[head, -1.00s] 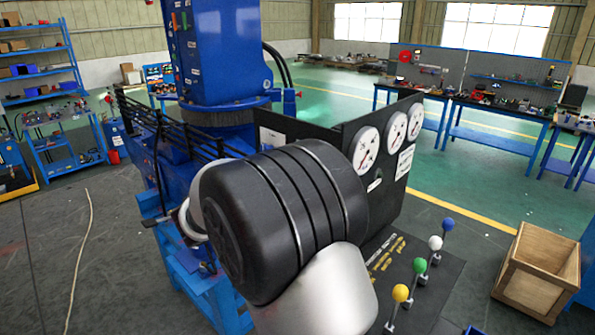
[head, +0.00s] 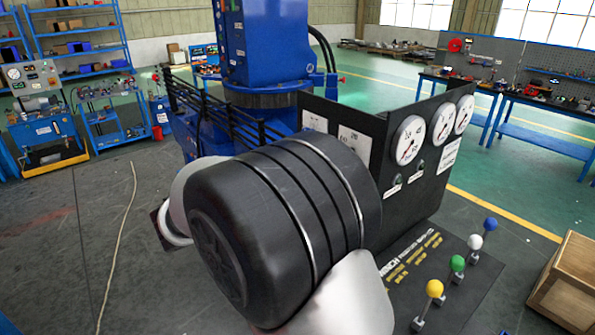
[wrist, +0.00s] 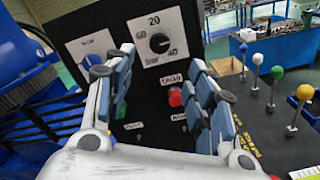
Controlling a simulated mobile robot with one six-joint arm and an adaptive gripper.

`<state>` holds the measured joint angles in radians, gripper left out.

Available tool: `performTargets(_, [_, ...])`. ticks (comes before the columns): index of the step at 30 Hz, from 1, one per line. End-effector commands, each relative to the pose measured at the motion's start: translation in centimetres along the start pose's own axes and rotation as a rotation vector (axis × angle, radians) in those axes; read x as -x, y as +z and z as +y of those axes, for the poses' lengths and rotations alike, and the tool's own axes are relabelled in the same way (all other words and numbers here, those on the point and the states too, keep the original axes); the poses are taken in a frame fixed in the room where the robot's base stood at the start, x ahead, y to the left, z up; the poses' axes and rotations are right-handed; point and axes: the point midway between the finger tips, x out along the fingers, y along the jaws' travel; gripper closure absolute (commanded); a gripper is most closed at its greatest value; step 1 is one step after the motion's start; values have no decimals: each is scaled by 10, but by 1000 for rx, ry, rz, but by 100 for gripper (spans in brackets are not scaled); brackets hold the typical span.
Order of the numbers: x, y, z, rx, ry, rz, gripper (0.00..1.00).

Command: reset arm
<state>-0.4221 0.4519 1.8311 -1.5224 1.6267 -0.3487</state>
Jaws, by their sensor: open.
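My gripper (wrist: 160,100) shows in the wrist view with its two fingers apart and nothing between them. It faces a black control panel with a large dial (wrist: 155,41), a smaller dial with a blue knob (wrist: 95,60), a red button (wrist: 175,97) and a green button (wrist: 121,108). I cannot tell how far the fingertips are from the panel. In the head view my own arm covers the middle, and my gripper is hidden behind it. The black panel box (head: 431,200) with round white gauges stands to the right of my arm.
Levers with yellow (head: 434,288), green (head: 457,263), white (head: 475,242) and blue (head: 490,224) balls rise from the console right of my arm. A wooden crate (head: 568,285) stands at the right edge. A blue crane column (head: 268,45) rises behind. Open floor lies left.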

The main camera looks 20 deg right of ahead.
Motion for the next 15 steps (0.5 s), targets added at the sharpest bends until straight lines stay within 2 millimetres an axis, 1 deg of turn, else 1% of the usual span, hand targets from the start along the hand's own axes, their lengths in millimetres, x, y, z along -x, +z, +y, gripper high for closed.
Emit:
performTargets(5, [-1, 0, -2, -3, -6, 3, 50])
performTargets(8, [-9, 1, -22, -33, -61, 34, 50])
performTargets(11, [-20, 0, -69, -108, -188, 113, 50])
performTargets(12, [-23, -2, -95, -152, -255, 155, 50])
performTargets(14, [-24, -7, -136, -234, -367, 226, 50])
performTargets(15, [-21, -11, -164, -294, -443, 274, 50])
